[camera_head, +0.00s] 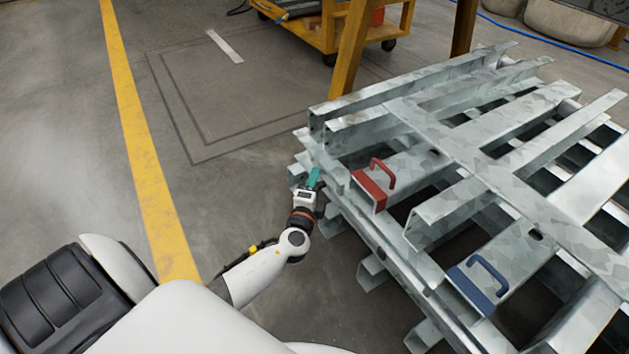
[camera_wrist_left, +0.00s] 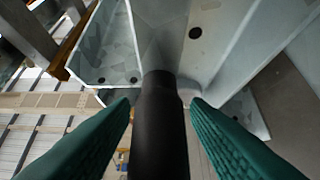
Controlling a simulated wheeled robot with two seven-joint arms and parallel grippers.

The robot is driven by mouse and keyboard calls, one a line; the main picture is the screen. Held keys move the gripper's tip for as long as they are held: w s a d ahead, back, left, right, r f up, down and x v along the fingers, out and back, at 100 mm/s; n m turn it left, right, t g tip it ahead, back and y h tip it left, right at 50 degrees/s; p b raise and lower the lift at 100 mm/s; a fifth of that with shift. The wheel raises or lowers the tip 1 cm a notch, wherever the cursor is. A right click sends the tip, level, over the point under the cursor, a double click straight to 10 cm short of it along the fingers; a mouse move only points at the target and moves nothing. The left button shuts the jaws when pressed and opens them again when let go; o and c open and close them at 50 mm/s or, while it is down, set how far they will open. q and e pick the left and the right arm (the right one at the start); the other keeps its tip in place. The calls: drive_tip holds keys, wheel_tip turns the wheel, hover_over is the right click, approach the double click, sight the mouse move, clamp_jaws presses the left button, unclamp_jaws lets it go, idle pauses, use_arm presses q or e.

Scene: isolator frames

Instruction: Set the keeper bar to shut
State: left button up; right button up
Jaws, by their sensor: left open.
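The galvanised steel isolator frame (camera_head: 440,140) fills the right of the head view. A red handle (camera_head: 378,178) and a blue handle (camera_head: 484,280) sit on the ends of two of its bars. My left gripper (camera_head: 314,178) is at the frame's near left corner, left of the red handle. In the left wrist view its two teal fingers (camera_wrist_left: 160,105) are open, one on each side of a black round grip (camera_wrist_left: 160,130). I cannot tell if they touch it. I cannot tell for sure that this grip belongs to the keeper bar; the head view hides it. My right gripper is out of view.
Steel channels (camera_wrist_left: 105,45) crowd close around the grip in the wrist view. The concrete floor (camera_head: 200,100) left of the frame is clear, with a yellow line (camera_head: 135,120).

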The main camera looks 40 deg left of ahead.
use_arm(q)
drive_tip(key=p+v, duration=0.2)
drive_tip(key=v, duration=0.9)
drive_tip(key=shift+p, duration=0.35)
drive_tip(key=shift+s, duration=0.25)
